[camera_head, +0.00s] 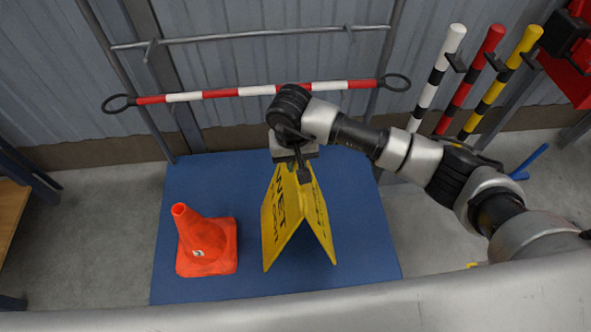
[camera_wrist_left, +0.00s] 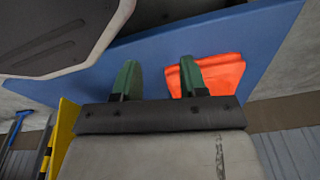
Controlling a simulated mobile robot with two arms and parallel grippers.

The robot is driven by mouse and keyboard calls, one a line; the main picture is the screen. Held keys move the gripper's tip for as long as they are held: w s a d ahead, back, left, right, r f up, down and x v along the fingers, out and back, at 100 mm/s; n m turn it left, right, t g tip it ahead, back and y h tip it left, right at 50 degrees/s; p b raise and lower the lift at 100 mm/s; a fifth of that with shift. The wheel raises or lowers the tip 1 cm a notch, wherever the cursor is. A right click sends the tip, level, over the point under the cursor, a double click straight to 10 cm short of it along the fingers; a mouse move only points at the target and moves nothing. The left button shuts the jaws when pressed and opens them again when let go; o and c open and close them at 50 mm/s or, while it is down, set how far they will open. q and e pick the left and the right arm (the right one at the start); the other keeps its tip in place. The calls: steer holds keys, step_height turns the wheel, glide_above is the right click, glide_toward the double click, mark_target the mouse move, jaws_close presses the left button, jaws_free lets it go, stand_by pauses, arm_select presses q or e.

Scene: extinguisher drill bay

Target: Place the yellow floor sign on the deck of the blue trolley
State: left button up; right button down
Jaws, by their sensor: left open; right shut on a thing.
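The yellow floor sign (camera_head: 283,222) stands spread like an A-frame over the deck of the blue trolley (camera_head: 360,270) in the head view, right of the orange cone. My right gripper (camera_head: 302,174) is shut on the sign's top edge. I cannot tell whether the sign's lower edges touch the deck. My left gripper (camera_wrist_left: 158,68) shows only in the left wrist view. Its two green fingers are apart with nothing between them, above the blue deck (camera_wrist_left: 240,30). A yellow edge at the left of that view seems to be the sign (camera_wrist_left: 62,130).
An orange cone (camera_head: 205,245) stands on the deck's left part; it also shows near one left finger (camera_wrist_left: 217,74). A red-and-white bar (camera_head: 250,91) hangs on the rack behind. Striped posts (camera_head: 480,80) stand at the back right. The deck's right side is bare.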

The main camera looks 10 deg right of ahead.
steer(key=shift+f, duration=1.9)
steer(key=shift+w, duration=0.1)
arm_select(q)
steer(key=shift+r, duration=0.25)
steer(key=shift+f, duration=0.1)
arm_select(e)
steer(key=shift+f, duration=0.1)
arm_select(q)
steer(key=shift+w+r, duration=0.2)
steer(key=shift+r, duration=0.05)
arm_select(e)
steer(key=c, duration=1.1)
jaws_free()
